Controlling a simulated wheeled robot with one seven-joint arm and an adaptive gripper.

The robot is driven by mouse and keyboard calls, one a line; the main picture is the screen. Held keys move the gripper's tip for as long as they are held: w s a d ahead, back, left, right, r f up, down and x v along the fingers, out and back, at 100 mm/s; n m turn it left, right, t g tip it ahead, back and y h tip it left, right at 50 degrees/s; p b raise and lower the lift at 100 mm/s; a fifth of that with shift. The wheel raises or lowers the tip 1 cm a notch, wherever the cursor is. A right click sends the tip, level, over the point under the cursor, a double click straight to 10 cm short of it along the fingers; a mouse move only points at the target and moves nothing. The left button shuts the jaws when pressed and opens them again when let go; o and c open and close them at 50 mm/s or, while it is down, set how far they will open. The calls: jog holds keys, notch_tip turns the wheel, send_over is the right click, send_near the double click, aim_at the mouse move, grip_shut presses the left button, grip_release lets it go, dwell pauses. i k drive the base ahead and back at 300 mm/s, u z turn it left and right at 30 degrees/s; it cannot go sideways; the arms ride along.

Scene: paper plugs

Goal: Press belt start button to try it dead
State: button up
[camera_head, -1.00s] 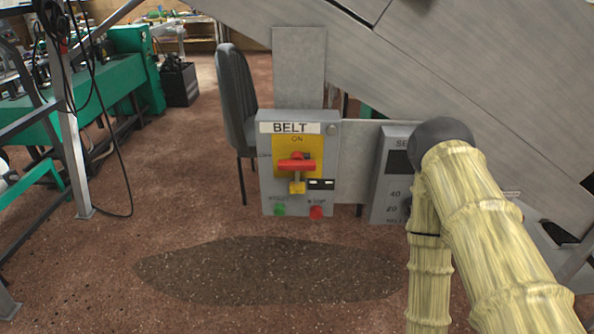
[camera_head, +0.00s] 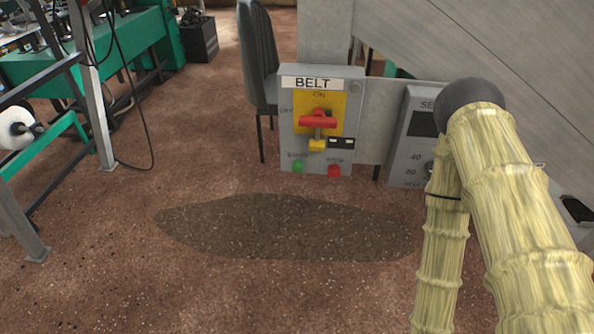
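The grey belt control box (camera_head: 288,150) stands near the middle of the view, labelled BELT. Its green start button (camera_head: 298,166) is at the lower left of the face, and the red stop button (camera_head: 334,171) is to its right. A red switch handle (camera_head: 318,121) lies level across a yellow plate (camera_head: 333,101) marked ON and OFF. A yellow padlock (camera_head: 317,145) hangs under the handle, with a small black tag (camera_head: 341,143) beside it. My arm, in a yellowish sleeve, fills the right side. My gripper is not visible.
A second grey box (camera_head: 409,167) with a dark display stands right of the belt box, partly behind my arm. A sloping metal housing (camera_head: 480,50) fills the upper right. A chair (camera_head: 257,55) stands behind left. A dark patch (camera_head: 285,228) marks the open floor in front.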

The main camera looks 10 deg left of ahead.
aim_at(298, 166)
jog(key=z, duration=0.55)
jog(key=k, duration=1.35)
jog(key=u, duration=0.15)
jog(key=i, duration=0.75)
jog(key=u, duration=0.4)
